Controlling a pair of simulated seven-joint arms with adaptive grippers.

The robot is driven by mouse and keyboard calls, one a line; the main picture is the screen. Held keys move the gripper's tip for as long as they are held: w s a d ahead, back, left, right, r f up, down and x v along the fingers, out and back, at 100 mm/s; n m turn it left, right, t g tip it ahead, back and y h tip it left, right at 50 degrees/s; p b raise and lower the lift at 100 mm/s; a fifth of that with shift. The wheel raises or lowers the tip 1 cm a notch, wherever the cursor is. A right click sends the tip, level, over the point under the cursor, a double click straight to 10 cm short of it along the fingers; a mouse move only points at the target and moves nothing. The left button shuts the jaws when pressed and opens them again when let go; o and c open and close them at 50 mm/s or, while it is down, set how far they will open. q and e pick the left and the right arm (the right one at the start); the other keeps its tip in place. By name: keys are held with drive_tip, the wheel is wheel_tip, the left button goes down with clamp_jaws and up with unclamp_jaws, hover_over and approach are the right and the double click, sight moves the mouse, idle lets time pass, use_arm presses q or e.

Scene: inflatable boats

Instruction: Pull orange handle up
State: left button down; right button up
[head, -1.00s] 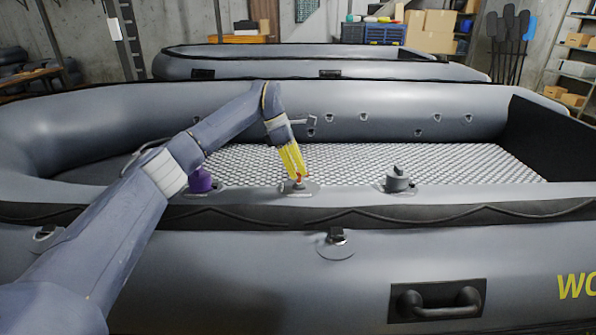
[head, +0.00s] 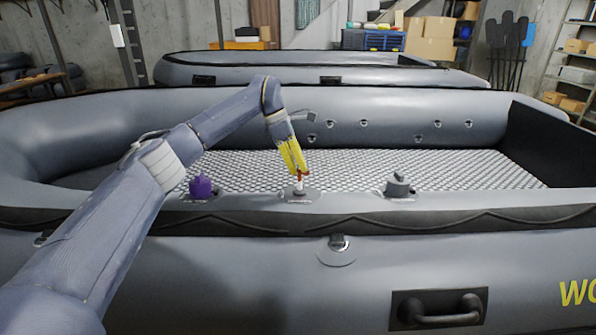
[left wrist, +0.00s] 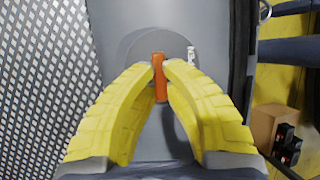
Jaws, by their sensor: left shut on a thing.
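The orange handle (left wrist: 158,78) is between the yellow fingertips of my left gripper (left wrist: 160,72) in the left wrist view. In the head view the handle (head: 300,176) shows as a small orange-red piece at the tips of my left gripper (head: 298,168). It stands on a pale stem above a round grey base (head: 299,194) on the boat's near tube. My left gripper is shut on the handle from above. The fingers hide part of it. My right gripper is not in view.
A purple knob (head: 201,187) stands left of the handle and a grey knob (head: 398,184) stands right of it, both on the same tube. The grey boat (head: 200,265) has a mesh floor (head: 440,170) behind. A black grab handle (head: 438,308) is on its near side.

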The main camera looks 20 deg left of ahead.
use_arm(q)
drive_tip(key=c, duration=1.4)
unclamp_jaws()
drive_tip(key=shift+d, duration=0.1)
drive_tip(key=shift+r, duration=0.15)
drive_tip(key=v, duration=1.1)
drive_tip(key=shift+a+r, duration=0.25)
drive_tip(key=shift+r, duration=0.15)
drive_tip(key=shift+d, duration=0.1)
